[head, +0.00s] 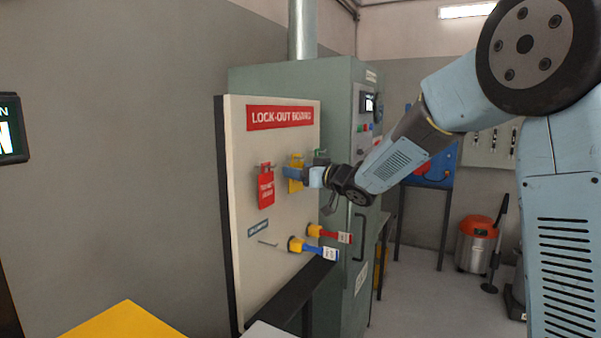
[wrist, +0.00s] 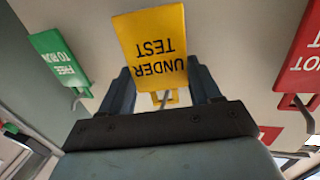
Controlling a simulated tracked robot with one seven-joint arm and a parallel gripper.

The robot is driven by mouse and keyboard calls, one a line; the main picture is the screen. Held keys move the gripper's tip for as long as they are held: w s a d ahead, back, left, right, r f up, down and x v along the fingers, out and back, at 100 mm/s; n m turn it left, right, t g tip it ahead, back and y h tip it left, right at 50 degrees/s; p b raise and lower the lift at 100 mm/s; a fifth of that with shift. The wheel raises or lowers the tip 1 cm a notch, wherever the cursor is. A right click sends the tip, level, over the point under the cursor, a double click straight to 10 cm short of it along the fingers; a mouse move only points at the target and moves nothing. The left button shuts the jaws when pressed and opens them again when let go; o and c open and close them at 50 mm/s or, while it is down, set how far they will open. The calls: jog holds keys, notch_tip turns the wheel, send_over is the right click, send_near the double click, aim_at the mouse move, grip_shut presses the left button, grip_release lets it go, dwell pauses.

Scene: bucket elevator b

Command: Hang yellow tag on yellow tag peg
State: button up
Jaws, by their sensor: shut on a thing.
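The yellow tag (head: 296,184) is at the lock-out board, between the red tag and the green tag. In the wrist view the yellow tag (wrist: 150,42) reads "UNDER TEST" upside down. My gripper (head: 293,173) is shut on it, with one dark blue finger on each side; the gripper (wrist: 158,88) also shows in the wrist view. A thin metal peg (wrist: 166,98) shows at the tag's top end, between the fingers. I cannot tell whether the peg passes through the tag's opening or only lies beside it.
The red tag (head: 266,189) hangs left of my gripper, and the green tag (head: 321,158) hangs close on the right. Lower on the lock-out board (head: 240,150) are two yellow padlocks (head: 295,244) with blue and red labels, and a bare peg (head: 268,243).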

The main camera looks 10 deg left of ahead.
jog(key=o, duration=1.1)
jog(key=shift+s+d, duration=0.1)
jog(key=s+d+m+t+h, duration=0.1)
jog(key=s+d+m+h, duration=0.5)
jog(key=d, duration=0.9)
jog(key=s+d+m+t+h, duration=0.2)
jog(key=s+d+h, duration=0.6)
jog(key=d, duration=0.7)
jog(key=s+d+f+m+g, duration=0.1)
jog(key=s+f+g, duration=0.3)
jog(key=s, duration=0.8)
jog(key=s+d+f+m+g, duration=0.1)
jog(key=s+f+g, duration=0.3)
jog(key=s, duration=0.8)
jog(key=shift+s+d+f+m, duration=0.2)
jog(key=shift+d+f+m, duration=0.15)
jog(key=shift+d, duration=0.25)
